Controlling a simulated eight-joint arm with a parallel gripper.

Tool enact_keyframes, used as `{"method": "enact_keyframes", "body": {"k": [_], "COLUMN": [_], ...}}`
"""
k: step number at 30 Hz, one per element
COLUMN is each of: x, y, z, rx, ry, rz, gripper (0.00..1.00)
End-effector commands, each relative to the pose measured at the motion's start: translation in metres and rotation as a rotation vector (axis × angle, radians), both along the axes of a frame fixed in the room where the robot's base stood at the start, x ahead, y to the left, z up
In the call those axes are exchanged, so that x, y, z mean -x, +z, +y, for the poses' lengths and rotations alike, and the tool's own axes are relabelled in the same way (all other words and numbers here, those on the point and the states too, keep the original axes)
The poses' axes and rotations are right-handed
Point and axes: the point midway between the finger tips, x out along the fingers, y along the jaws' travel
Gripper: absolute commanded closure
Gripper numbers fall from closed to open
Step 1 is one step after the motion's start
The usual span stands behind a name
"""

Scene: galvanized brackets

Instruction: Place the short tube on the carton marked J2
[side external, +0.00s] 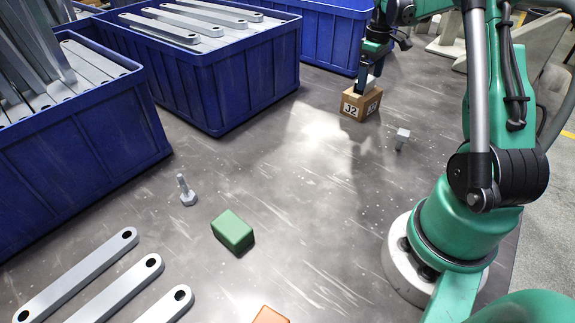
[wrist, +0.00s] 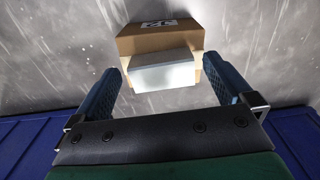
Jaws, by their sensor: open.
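The carton marked J2 (side external: 353,108) is a small brown box standing on the table near the far blue crate. Its marking also shows at the top of the carton in the wrist view (wrist: 158,26). A light grey block-like piece, apparently the short tube (wrist: 163,76), lies on the carton's top in the wrist view, close to the near edge. My gripper (wrist: 162,72) is open, with one blue finger on each side of the grey piece and a visible gap to both. In the side view my gripper (side external: 369,80) is right above the carton and hides the grey piece's outline.
Blue crates (side external: 215,85) with grey brackets stand at the left and back. A green block (side external: 233,231), a bolt (side external: 187,191), another small grey bolt (side external: 402,137), an orange block (side external: 270,315) and several flat brackets (side external: 120,290) lie on the table.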

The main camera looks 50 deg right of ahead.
Motion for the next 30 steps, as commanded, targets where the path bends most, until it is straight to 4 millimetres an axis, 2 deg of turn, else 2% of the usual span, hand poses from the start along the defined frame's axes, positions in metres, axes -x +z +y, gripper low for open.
{"method": "enact_keyframes", "body": {"k": [6, 10, 15, 20, 23, 25, 30], "x": [0.001, 0.000, 0.000, -0.002, -0.012, -0.022, -0.035], "y": [0.049, 0.073, 0.094, 0.103, 0.109, 0.114, 0.117], "z": [0.001, 0.001, 0.000, 0.005, 0.025, 0.051, 0.139], "rx": [0.000, 0.000, 0.000, 0.005, 0.029, 0.057, 0.118], "ry": [0.000, 0.000, 0.000, 0.002, 0.008, 0.011, 0.016], "rz": [0.000, 0.000, 0.000, -0.005, -0.029, -0.064, -0.209], "gripper": [0.00, 0.00, 0.00, 0.00, 0.00, 0.00, 0.00]}}
